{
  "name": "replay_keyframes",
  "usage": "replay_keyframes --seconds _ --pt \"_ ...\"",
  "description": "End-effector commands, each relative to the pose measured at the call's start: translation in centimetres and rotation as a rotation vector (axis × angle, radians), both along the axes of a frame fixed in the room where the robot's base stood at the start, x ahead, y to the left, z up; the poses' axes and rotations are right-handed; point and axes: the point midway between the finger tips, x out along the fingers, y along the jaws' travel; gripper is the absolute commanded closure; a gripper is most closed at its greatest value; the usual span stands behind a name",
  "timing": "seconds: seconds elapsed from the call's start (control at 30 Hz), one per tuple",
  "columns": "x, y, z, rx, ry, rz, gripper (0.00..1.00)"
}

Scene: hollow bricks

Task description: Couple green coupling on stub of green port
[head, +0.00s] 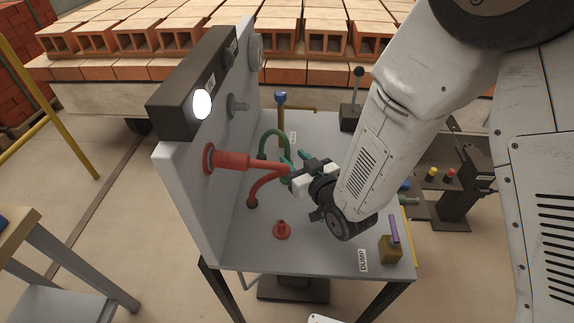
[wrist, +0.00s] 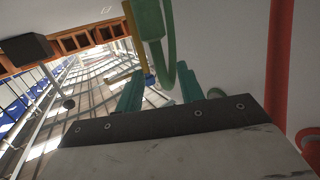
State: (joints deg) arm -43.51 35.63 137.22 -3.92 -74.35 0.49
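The green port's stub (head: 238,106) sticks out bare from the upright grey panel in the head view. The green hose (head: 270,134) rises from the bench and arches towards my gripper. In the wrist view the green coupling (wrist: 148,20) is just beyond my fingertips, with the green hose (wrist: 172,45) curving beside it. My gripper (wrist: 158,82) has its teal fingers apart, with a narrow green part between them in the picture; I cannot tell whether they touch it. In the head view my gripper (head: 295,157) is over the bench, right of the panel and below the stub's height.
A red flanged fitting (head: 282,231) stands on the bench. A blue-topped valve (head: 281,98) stands behind. A lit lamp (head: 202,104) tops the panel. The bench front is mostly clear.

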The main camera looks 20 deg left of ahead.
Motion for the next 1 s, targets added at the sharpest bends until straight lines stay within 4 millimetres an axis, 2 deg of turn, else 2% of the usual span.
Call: replay_keyframes --seconds 0.3,0.57,0.6,0.73,1.0 --pt "2.8 3.1 -1.1 -0.001 0.001 -0.001 0.62" --pt "3.1 3.4 -1.2 -0.001 0.001 -0.001 0.62" --pt "3.1 3.4 -1.2 -0.001 0.001 -0.001 0.65" --pt "3.1 3.4 -1.2 -0.001 0.001 -0.001 1.00" --pt "3.1 3.3 -1.1 0.000 0.000 -0.001 1.00"
